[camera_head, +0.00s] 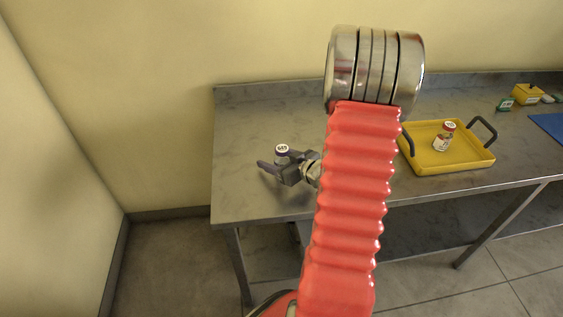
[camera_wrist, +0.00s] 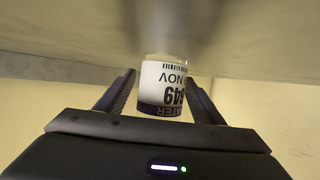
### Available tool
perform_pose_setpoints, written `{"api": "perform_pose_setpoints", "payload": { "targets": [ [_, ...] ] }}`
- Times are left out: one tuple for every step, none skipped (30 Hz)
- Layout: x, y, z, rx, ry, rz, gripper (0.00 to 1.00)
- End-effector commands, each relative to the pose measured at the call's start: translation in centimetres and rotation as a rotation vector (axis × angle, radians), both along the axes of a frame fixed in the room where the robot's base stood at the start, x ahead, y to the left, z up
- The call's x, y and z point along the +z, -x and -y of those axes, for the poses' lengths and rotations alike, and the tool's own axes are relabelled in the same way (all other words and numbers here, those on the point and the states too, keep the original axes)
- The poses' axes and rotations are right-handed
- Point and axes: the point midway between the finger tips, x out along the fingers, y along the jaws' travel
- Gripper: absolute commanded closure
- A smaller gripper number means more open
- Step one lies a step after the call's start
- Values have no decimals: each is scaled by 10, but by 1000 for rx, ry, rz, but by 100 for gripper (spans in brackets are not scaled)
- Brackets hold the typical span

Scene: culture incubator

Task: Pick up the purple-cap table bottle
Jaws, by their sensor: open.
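The purple-cap bottle (camera_head: 282,152) stands on the left part of the metal table, its white-topped dark cap facing up. My gripper (camera_head: 270,164) is at the bottle, low over the table, with its jaws open. In the wrist view the bottle (camera_wrist: 163,88) shows upside down between the two open fingers, with a white label, black print and a purple band. The fingers lie on either side of it, and I see a gap at the left finger. Contact on the right side is hard to tell. My gripper partly hides the bottle's lower part in the head view.
A yellow tray (camera_head: 463,161) with dark handles stands to the right on the table (camera_head: 245,203), holding a red-capped bottle (camera_head: 444,136). My red arm covers the table's middle.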

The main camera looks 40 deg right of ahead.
Motion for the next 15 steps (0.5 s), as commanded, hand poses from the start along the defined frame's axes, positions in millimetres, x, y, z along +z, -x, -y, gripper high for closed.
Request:
{"api": "perform_pose_setpoints", "payload": {
  "targets": [
    [0, 0, 0, 0, 0, 0, 38],
    [0, 0, 0, 0, 0, 0, 38],
    [0, 0, 0, 0, 0, 0, 38],
    [0, 0, 0, 0, 0, 0, 40],
    [0, 0, 0, 0, 0, 0, 43],
    [0, 0, 0, 0, 0, 0, 45],
    [0, 0, 0, 0, 0, 0, 47],
    [0, 0, 0, 0, 0, 0, 50],
    [0, 0, 0, 0, 0, 0, 52],
    [0, 0, 0, 0, 0, 0, 54],
    [0, 0, 0, 0, 0, 0, 57],
    [0, 0, 0, 0, 0, 0, 59],
    [0, 0, 0, 0, 0, 0, 62],
    [0, 0, 0, 0, 0, 0, 64],
    [0, 0, 0, 0, 0, 0, 66]
  ]
}}
